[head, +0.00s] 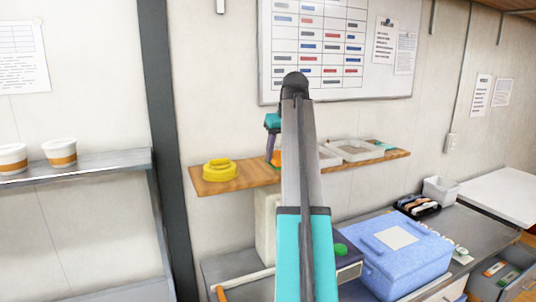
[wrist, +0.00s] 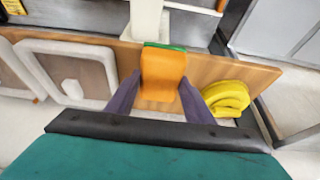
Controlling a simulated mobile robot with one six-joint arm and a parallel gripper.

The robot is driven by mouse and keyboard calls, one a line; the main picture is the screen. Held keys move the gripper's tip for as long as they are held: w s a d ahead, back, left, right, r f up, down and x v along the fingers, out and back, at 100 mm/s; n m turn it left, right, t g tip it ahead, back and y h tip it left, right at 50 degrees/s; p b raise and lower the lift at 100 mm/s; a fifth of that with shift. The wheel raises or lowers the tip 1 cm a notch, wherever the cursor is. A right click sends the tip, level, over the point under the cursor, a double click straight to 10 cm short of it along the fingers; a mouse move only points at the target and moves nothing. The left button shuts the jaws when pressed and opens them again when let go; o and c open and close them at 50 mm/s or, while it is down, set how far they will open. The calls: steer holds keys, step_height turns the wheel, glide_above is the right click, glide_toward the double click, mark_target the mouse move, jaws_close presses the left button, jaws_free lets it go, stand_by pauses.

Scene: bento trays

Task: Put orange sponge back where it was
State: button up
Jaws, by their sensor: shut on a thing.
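The orange sponge (wrist: 163,70), with a green far edge, is between the two purple fingers of my gripper (wrist: 160,92) in the wrist view. My gripper is shut on it. In the head view only a small orange bit of the sponge (head: 277,158) shows beside my arm, with a purple finger of my gripper (head: 270,148) next to it. The sponge is over the wooden shelf (head: 242,179), between the yellow coil and the trays. I cannot tell whether it touches the shelf. My arm hides part of the shelf.
A yellow coil (head: 219,170) lies on the shelf's left part. Shallow trays (head: 355,150) stand on its right part. Below, a blue box (head: 405,262) and a black holder (head: 417,206) are on the counter. White cups (head: 60,153) stand on a separate shelf at left.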

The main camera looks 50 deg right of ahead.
steer(key=w, duration=0.2)
steer(key=w+d+p, duration=0.1)
steer(key=w, duration=0.2)
steer(key=w+p, duration=0.1)
steer(key=w, duration=0.1)
steer(key=shift+w+d+f, duration=0.2)
steer(key=shift+d+f, duration=0.1)
steer(key=shift+f, duration=0.05)
steer(key=shift+p, duration=0.3)
steer(key=shift+s+f+p, duration=0.1)
steer(key=shift+f+p, duration=0.7)
steer(key=shift+f, duration=0.15)
steer(key=shift+f+p, duration=0.3)
steer(key=shift+f, duration=0.5)
steer(key=shift+f, duration=0.15)
steer(key=o, duration=1)
steer(key=shift+r, duration=0.2)
steer(key=shift+b+v, duration=2.7)
steer(key=shift+v, duration=3.25)
